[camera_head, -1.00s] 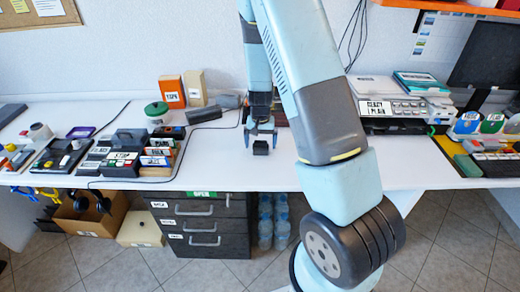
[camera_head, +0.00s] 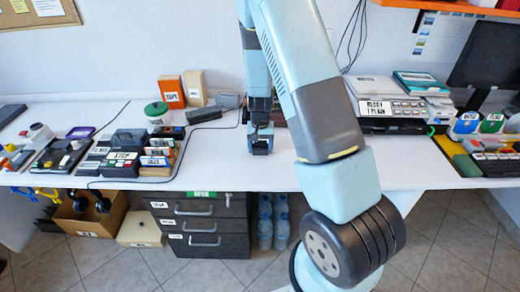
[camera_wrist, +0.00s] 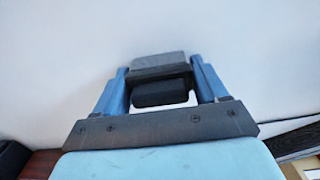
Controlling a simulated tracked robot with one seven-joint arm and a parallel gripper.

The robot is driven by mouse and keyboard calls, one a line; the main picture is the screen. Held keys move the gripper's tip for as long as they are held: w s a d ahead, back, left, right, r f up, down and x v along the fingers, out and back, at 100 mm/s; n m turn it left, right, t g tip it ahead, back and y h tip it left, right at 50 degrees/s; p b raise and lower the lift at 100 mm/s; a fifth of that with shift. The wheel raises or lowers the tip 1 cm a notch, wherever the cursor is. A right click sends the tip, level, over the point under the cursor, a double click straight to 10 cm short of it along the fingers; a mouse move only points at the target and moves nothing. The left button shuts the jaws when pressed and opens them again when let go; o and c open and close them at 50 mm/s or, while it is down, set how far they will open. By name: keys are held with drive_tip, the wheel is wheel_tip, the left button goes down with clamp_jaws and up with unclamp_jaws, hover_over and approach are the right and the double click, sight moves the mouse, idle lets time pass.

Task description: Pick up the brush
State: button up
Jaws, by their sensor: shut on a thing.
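The brush is a small dark block (camera_head: 260,149) on the white table below the end of my arm in the head view. In the wrist view it shows as a black rounded body (camera_wrist: 160,93) with a grey part beyond it, between my blue fingers. My gripper (camera_head: 260,140) is shut on the brush, with one finger on each side. It also shows in the wrist view (camera_wrist: 158,75). The brush looks to be at table level; whether it touches the table is hard to tell.
A button panel and labelled boxes (camera_head: 125,150) stand to the left, with a black cable running along the table edge. A green-lidded container (camera_head: 157,112) stands behind them. A printer-like device (camera_head: 385,103) stands to the right. The table front around my gripper is clear.

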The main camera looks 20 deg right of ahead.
sight(260, 141)
drive_tip(key=shift+c, duration=0.5)
drive_tip(key=shift+r, duration=0.1)
drive_tip(key=shift+r, duration=0.2)
wheel_tip(260, 141, up, 2)
drive_tip(key=shift+r, duration=0.2)
drive_tip(key=s+d+r, duration=0.2)
drive_tip(key=s+r, duration=0.8)
drive_tip(key=s, duration=0.3)
drive_tip(key=shift+s+d, duration=0.3)
drive_tip(key=shift+s, duration=0.1)
